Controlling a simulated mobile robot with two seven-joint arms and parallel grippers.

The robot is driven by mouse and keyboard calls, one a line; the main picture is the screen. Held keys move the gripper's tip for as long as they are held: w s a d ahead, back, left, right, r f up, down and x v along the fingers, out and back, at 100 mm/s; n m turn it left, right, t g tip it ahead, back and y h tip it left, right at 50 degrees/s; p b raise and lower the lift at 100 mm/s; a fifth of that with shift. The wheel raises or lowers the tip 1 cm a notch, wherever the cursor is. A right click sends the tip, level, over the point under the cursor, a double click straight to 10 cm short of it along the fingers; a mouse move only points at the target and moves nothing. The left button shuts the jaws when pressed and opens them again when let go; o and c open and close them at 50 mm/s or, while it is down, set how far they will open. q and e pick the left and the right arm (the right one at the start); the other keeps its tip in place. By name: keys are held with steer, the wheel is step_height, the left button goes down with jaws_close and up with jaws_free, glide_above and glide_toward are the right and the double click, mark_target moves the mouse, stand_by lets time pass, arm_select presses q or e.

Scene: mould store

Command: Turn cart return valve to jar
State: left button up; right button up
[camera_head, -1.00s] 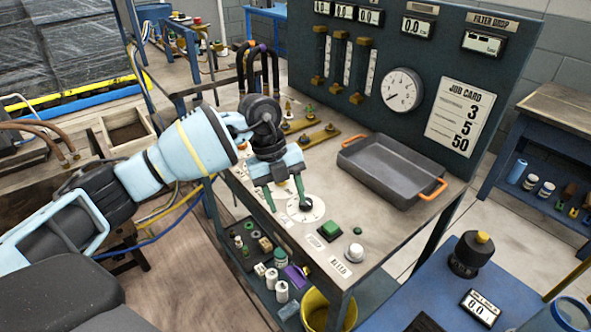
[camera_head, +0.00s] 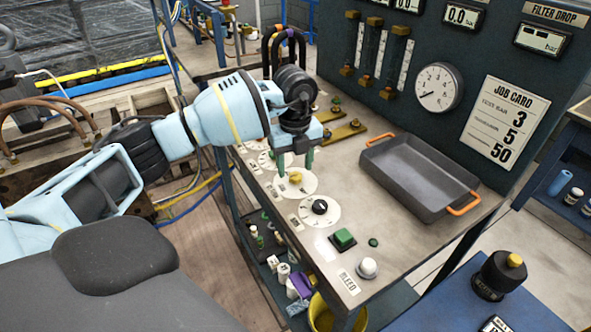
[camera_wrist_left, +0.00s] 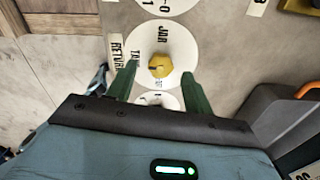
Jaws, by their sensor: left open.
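The return valve is a yellow knob (camera_head: 295,177) on a round white dial (camera_head: 309,188) on the cart top. In the left wrist view the yellow knob (camera_wrist_left: 160,66) sits in the dial (camera_wrist_left: 178,42), with "JAR" at the top, "TANK" at the left and a "RETURN" label (camera_wrist_left: 118,52) beside it. A dark mark on the knob seems to point left, towards "TANK". My left gripper (camera_head: 294,161) is open and empty, pointing down over the knob. Its green fingers lie either side of the knob in the wrist view; contact cannot be told. My right gripper is not in view.
A black knob (camera_head: 320,206) on another dial is close in front. A green button (camera_head: 343,238) and a white knob (camera_head: 367,267) lie nearer the front edge. A grey tray (camera_head: 418,180) with orange handles stands right. The gauge panel (camera_head: 470,60) rises behind.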

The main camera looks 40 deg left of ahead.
arm_select(q)
steer(key=shift+f, duration=1.05)
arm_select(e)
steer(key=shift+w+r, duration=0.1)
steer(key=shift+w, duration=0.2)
arm_select(q)
steer(key=c, duration=1)
steer(key=shift+o, duration=0.2)
